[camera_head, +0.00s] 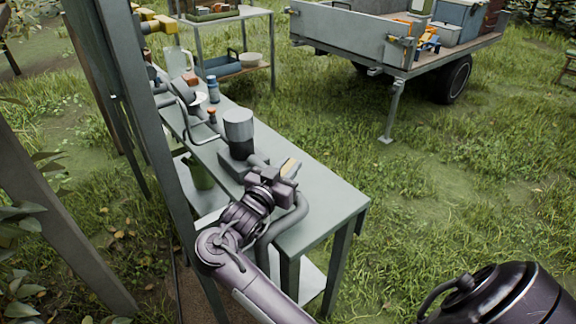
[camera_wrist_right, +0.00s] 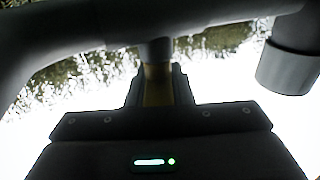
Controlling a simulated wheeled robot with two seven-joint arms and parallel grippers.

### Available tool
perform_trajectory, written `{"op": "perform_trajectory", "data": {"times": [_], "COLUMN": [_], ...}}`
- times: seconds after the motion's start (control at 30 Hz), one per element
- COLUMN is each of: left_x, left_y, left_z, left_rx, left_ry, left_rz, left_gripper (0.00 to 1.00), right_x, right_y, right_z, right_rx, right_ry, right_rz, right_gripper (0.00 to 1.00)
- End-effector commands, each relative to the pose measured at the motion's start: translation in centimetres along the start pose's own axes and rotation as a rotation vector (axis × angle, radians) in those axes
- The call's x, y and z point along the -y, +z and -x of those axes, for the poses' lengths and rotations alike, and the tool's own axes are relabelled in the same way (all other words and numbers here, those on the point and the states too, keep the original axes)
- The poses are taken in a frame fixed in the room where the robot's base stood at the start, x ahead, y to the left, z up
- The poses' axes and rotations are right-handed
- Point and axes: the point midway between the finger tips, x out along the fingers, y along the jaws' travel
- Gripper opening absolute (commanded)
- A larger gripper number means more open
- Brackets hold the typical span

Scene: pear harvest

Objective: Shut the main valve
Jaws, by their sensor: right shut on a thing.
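My right gripper (camera_head: 289,170) is over the grey-green bench, beside the pump unit with its grey cylinder (camera_head: 238,130). In the right wrist view, the right gripper (camera_wrist_right: 157,82) is shut around a short grey stem, the valve handle (camera_wrist_right: 155,50), which joins a thick grey pipe (camera_wrist_right: 210,18) across the top. A tan strip shows between the fingers. Most of the held part is hidden by the fingers, so its turn angle cannot be told. A curved grey hose (camera_head: 288,224) runs down beside the gripper in the head view. My left gripper is not in view.
The bench (camera_head: 335,200) carries a blue bottle (camera_head: 213,89) and other small items towards its far end. A dark post (camera_head: 150,130) stands close on the left. A trailer (camera_head: 345,32) with crates stands behind on grass. The bench's near right end is clear.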

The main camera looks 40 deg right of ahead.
Motion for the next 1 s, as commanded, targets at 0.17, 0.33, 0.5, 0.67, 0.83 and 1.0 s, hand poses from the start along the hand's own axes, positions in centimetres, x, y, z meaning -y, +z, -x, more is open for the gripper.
{"op": "perform_trajectory", "data": {"times": [0.17, 0.33, 0.5, 0.67, 0.83, 1.0], "left_x": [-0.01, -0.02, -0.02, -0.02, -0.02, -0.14], "left_y": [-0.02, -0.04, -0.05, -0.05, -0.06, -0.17], "left_z": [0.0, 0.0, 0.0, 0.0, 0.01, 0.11], "left_rx": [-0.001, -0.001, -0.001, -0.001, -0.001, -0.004], "left_ry": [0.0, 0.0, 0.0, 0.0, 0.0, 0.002], "left_rz": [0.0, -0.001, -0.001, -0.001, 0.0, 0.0], "left_gripper": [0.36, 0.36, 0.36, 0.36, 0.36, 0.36], "right_x": [0.02, 0.01, 0.01, -0.01, -0.01, 0.07], "right_y": [-0.1, -0.12, -0.12, -0.08, -0.06, -0.07], "right_z": [-0.04, -0.05, -0.05, -0.04, -0.04, -0.12], "right_rx": [-0.003, -0.003, -0.003, -0.002, -0.001, -0.001], "right_ry": [0.004, 0.003, 0.003, 0.004, 0.004, 0.003], "right_rz": [-0.001, -0.002, -0.002, -0.001, -0.001, -0.001], "right_gripper": [0.0, 0.0, 0.37, 0.42, 0.42, 0.42]}}
